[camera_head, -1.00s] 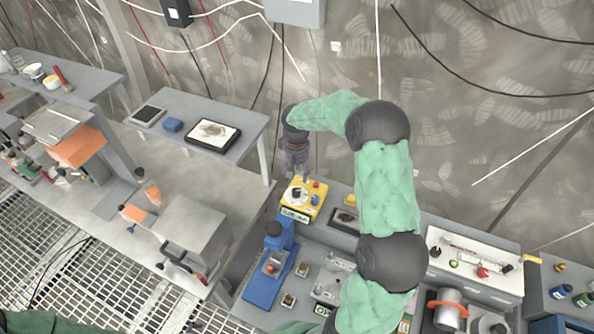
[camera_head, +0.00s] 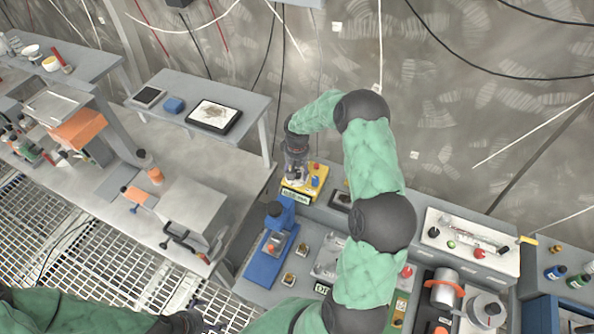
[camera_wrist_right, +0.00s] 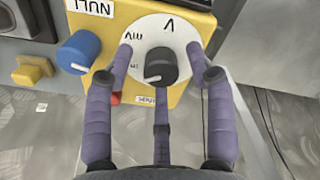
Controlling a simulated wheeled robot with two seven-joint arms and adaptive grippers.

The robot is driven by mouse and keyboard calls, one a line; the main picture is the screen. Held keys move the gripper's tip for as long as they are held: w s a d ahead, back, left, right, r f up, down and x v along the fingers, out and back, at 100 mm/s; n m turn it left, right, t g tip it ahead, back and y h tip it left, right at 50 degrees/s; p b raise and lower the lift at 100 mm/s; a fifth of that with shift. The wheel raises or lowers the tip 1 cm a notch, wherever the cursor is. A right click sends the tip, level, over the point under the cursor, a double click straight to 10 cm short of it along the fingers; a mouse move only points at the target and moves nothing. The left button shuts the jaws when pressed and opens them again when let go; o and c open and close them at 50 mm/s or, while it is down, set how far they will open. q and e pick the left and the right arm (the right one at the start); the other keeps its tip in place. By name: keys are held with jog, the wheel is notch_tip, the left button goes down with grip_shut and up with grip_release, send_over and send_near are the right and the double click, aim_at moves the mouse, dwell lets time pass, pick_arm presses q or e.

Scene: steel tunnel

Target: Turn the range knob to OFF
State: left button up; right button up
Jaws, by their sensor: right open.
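The yellow meter box (camera_head: 318,189) stands on the bench against the wall. Its white dial (camera_wrist_right: 185,28) carries a black range knob (camera_wrist_right: 161,67), with V and mV marks showing. The knob's white pointer mark faces the lower left in the right wrist view. No OFF mark is readable. My right gripper (camera_head: 294,180) is over the box. Its three purple fingers (camera_wrist_right: 160,66) are open and spread around the knob; I cannot tell whether any touches it. In the head view the gripper hides the knob. A dark end of my left arm shows at the bottom edge, its fingers unclear.
A blue knob (camera_wrist_right: 78,53) sits beside the dial on the same box. A blue stand (camera_head: 272,251) is in front of the box. A dark-framed tray (camera_head: 214,115) lies on the grey table to the left. The wall is close behind.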

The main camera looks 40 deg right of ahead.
grip_shut()
jog(key=shift+f+n, duration=0.1)
jog(key=shift+n, duration=0.3)
jog(key=shift+n+b, duration=0.35)
jog(key=shift+n, duration=0.25)
jog(key=n, duration=0.3)
jog(key=shift+n+b, duration=0.3)
jog(key=n, duration=0.3)
jog(key=shift+n, duration=1.7)
jog(key=shift+s, duration=0.1)
